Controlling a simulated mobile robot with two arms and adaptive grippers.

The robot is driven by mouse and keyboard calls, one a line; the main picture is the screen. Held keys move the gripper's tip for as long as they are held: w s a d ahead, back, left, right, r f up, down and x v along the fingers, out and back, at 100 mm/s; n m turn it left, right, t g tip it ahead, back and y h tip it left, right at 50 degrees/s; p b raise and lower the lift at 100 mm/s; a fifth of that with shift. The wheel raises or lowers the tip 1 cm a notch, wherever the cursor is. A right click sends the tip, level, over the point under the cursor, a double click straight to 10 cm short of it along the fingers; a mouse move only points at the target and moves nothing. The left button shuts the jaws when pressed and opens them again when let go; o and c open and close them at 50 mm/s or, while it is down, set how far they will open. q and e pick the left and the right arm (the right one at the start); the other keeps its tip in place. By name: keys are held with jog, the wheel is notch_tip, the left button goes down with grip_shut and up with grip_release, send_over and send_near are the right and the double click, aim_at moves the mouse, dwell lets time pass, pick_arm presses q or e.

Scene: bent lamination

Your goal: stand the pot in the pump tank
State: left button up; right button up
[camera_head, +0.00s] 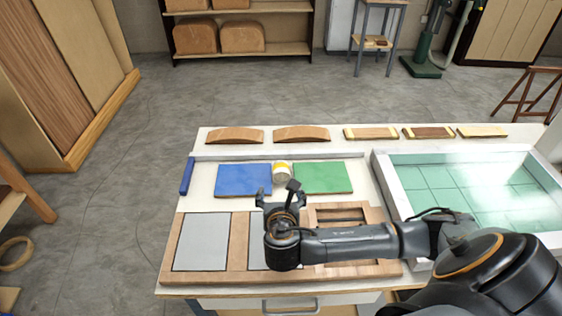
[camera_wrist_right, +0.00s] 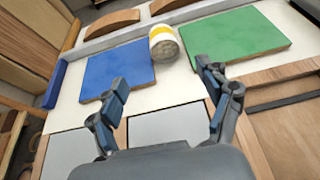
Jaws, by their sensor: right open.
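The pot (camera_head: 282,172) is a small white cylinder with a yellow band, between the blue and green boards on the bench. It appears to lie on its side with a round end towards me. It also shows in the right wrist view (camera_wrist_right: 165,46), just beyond my fingertips. My right gripper (camera_head: 279,192) is open and empty on the near side of the pot, apart from it. Its two fingers are spread wide in the wrist view (camera_wrist_right: 161,76). I cannot tell which thing is the pump tank. My left gripper is out of view.
A blue board (camera_head: 243,180) and a green board (camera_head: 325,177) flank the pot closely. A wooden frame with grey panels (camera_head: 201,241) lies nearer. A white-rimmed bed with a green gridded surface (camera_head: 462,184) is at right. Curved wooden pieces (camera_head: 301,133) line the back edge.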

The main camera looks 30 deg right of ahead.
aim_at(282, 175)
jog(key=x, duration=0.7)
jog(key=shift+w+d+p, duration=0.15)
jog(key=shift+p, duration=0.15)
jog(key=shift+w+d+f, duration=0.25)
jog(key=shift+w+d, duration=0.05)
jog(key=shift+w, duration=0.1)
jog(key=p+x, duration=0.1)
jog(key=x, duration=0.3)
jog(key=shift+s+d+f, duration=0.1)
jog(key=shift+d+f, duration=0.1)
jog(key=shift+d, duration=0.05)
jog(key=shift+w+d+f, duration=0.15)
jog(key=shift+w, duration=0.1)
jog(key=shift+c, duration=0.2)
jog(key=shift+s, duration=0.1)
jog(key=c, duration=1.4)
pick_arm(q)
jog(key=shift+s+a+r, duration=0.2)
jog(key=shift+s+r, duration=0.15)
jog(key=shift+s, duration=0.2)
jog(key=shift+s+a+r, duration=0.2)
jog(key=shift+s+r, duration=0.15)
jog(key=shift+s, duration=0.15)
pick_arm(e)
jog(key=shift+o, duration=0.2)
